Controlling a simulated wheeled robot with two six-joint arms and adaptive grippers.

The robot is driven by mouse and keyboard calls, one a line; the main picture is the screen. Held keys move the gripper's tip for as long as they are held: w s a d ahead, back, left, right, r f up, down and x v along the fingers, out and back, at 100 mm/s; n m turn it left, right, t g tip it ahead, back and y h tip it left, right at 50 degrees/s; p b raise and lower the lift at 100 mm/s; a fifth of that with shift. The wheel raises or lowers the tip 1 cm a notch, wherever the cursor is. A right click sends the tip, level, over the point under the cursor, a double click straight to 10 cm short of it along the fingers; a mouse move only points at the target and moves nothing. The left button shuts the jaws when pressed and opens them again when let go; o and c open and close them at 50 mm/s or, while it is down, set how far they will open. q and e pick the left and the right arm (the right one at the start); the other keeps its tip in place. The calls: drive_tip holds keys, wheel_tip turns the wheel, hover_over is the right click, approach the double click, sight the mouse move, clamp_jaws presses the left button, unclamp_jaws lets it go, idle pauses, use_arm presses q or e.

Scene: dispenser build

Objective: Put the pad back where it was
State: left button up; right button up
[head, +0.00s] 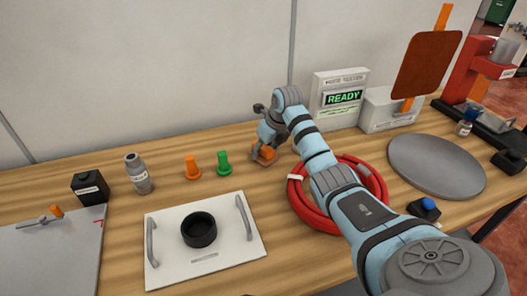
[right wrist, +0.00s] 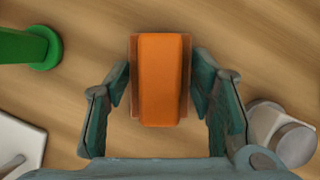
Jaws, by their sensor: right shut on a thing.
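The pad, a small block with an orange top and brown base, shows in the head view (head: 264,153) near the middle of the table and in the right wrist view (right wrist: 160,80). My right gripper (head: 266,144) is shut on the pad, with one finger at each side of it in the right wrist view (right wrist: 160,90). The pad is level, at or just above the wood; I cannot tell whether it touches. My left gripper is not in view.
A green peg (head: 224,163) and an orange peg (head: 192,168) stand left of the pad. A red hose coil (head: 298,204) lies right, partly under my arm. A white handled plate (head: 168,266) with a black ring (head: 199,230) is in front. A READY box (head: 341,98) stands behind.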

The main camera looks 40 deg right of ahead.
drive_tip(key=o, duration=1)
drive_tip(key=shift+o, duration=0.2)
drive_tip(key=p+v, duration=0.2)
drive_tip(key=v, duration=1)
drive_tip(key=shift+p, duration=0.35)
drive_tip(key=shift+r, duration=0.1)
